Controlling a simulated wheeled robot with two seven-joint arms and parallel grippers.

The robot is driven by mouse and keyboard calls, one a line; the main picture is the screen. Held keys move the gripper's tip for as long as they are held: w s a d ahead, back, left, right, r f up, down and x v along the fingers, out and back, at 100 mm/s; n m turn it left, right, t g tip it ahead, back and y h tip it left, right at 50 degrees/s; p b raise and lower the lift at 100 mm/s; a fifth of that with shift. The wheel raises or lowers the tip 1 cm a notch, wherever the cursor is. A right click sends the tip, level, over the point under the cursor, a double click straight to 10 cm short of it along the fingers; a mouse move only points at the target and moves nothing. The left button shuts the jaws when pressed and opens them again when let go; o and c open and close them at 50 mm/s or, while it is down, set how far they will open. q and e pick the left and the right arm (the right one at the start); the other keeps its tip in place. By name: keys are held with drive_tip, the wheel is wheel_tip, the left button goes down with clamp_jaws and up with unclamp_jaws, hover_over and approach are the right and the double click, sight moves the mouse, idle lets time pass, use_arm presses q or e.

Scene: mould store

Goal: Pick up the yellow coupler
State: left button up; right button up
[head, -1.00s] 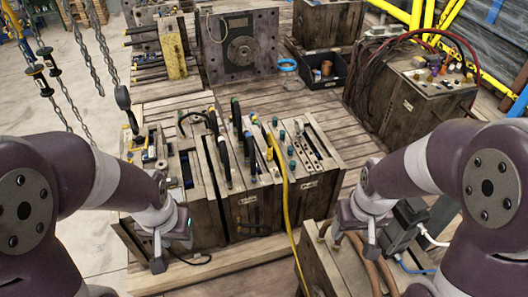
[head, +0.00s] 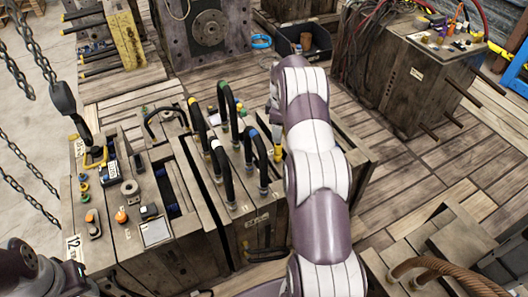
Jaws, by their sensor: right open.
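The yellow coupler (head: 278,153) stands upright on top of the mould blocks, just left of my right forearm. Only a narrow part of it shows; my arm hides the rest and the yellow hose that ran from it. My right gripper (head: 274,118) is at the coupler's upper end, pointing down, and is open. The arm covers much of the jaws, so I cannot tell whether they touch or straddle the coupler. My left gripper is out of view; only dark parts of my left arm show at the lower left.
Black looped hoses (head: 222,165) with coloured ends rise close left of my right gripper. A chain hook (head: 65,100) hangs at the left. A black bin (head: 303,42) and a mould with cables (head: 425,80) stand behind. Plank floor (head: 430,170) is clear at right.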

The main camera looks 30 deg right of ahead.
sight(279, 151)
drive_tip(key=f, duration=0.2)
drive_tip(key=f+b, duration=0.1)
drive_tip(key=f, duration=0.1)
drive_tip(key=f+b, duration=0.1)
drive_tip(key=f, duration=0.1)
drive_tip(key=shift+w, duration=0.25)
drive_tip(key=f, duration=0.4)
drive_tip(key=shift+s+a+f+b, duration=0.15)
drive_tip(key=shift+s+f+b, duration=0.15)
drive_tip(key=shift+f, duration=0.15)
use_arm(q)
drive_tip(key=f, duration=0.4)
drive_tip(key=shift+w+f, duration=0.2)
use_arm(e)
clamp_jaws()
